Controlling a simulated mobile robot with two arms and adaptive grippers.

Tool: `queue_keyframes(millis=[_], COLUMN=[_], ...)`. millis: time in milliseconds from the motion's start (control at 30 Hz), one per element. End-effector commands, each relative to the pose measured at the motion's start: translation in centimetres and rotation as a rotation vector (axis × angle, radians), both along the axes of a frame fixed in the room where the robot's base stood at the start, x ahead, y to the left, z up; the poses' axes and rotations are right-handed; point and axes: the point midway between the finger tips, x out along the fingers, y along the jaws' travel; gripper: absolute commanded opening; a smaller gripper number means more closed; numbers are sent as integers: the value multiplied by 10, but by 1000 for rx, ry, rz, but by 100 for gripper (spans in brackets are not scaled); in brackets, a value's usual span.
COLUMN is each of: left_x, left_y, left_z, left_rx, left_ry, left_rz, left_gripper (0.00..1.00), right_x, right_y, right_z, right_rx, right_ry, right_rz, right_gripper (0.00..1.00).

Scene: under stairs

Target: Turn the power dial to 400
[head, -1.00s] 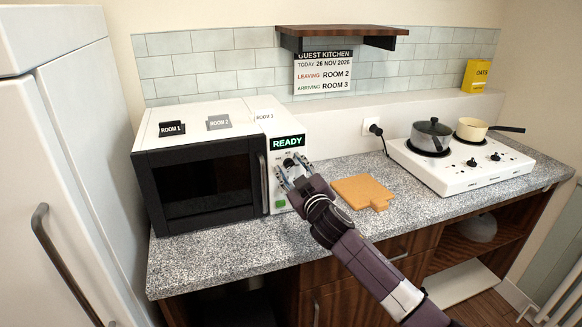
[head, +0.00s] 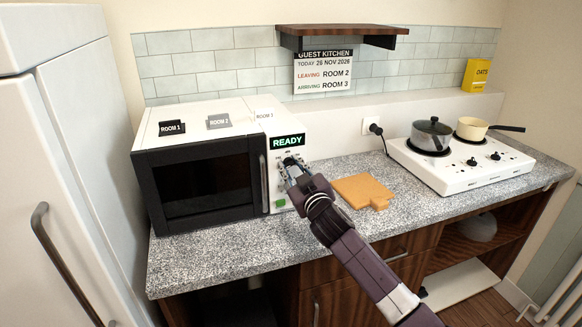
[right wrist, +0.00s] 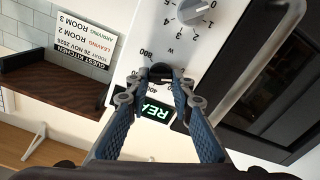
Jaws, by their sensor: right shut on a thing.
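The microwave (head: 262,117) stands at the left of the counter, its dark door (head: 205,185) shut and its green display (head: 287,141) reading READY. My right gripper (head: 289,172) is at its control panel, shut on the small dark power dial (right wrist: 161,72). In the right wrist view, which is upside down, the fingertips (right wrist: 160,80) close on both sides of the dial. The marks 800, W and 400 show around it; the fingers hide part of the scale, and I cannot read the pointer. My left gripper is not in view.
A grey numbered timer dial (right wrist: 195,13) is on the same panel, with a green button (head: 280,203) low on it. An orange board (head: 362,191) lies right of the microwave. A white hob (head: 465,173) with two pots stands farther right.

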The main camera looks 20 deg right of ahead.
Motion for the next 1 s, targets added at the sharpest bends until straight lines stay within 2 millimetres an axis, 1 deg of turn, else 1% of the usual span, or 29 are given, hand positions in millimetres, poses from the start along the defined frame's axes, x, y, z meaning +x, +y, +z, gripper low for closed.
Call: queue_keyframes(millis=[433,1000], left_x=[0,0], left_y=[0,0], left_z=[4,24], left_rx=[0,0], left_ry=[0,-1], left_rz=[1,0], left_gripper=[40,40], right_x=[0,0], right_y=[-1,-3], right_z=[0,0], right_rx=[409,950], right_ry=[16,36], right_rz=[0,-1], right_gripper=[0,0])
